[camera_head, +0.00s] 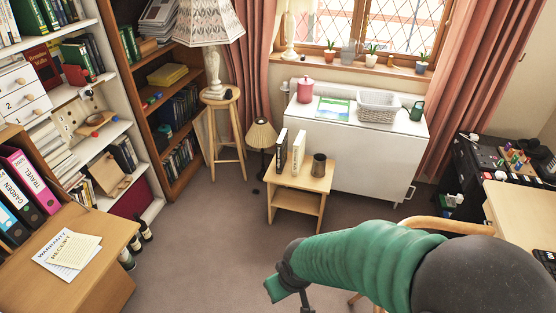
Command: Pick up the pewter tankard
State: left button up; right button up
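A dark grey pewter tankard (319,166) stands upright on the right part of a small light-wood side table (287,181). Nothing hides it in the head view. My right arm comes in from the lower right with a green sleeve. Its end (287,288) is at the bottom middle, in front of the side table in the picture and apart from the tankard. I cannot make out whether its fingers are open or shut. My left gripper is not in view.
Upright books (299,151) stand beside the tankard on the side table. Behind is a white cabinet (350,151) with a basket (379,105). A wooden chair (447,224) and a dark desk (470,168) are on the right. Carpet (210,245) is clear left of the side table.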

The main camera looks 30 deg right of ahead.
aim_at(318, 170)
jog(key=z, duration=1.3)
jog(key=i+j, duration=0.25)
jog(key=i, duration=0.25)
jog(key=i+j, duration=0.2)
jog(key=i, duration=0.3)
jog(key=i+j, duration=0.25)
jog(key=i, duration=0.25)
jog(key=i+j, duration=0.2)
jog(key=i, duration=0.3)
jog(key=i+j, duration=0.25)
jog(key=i, duration=0.25)
jog(key=i+j+z, duration=0.1)
jog(key=i, duration=0.4)
jog(key=j, duration=0.1)
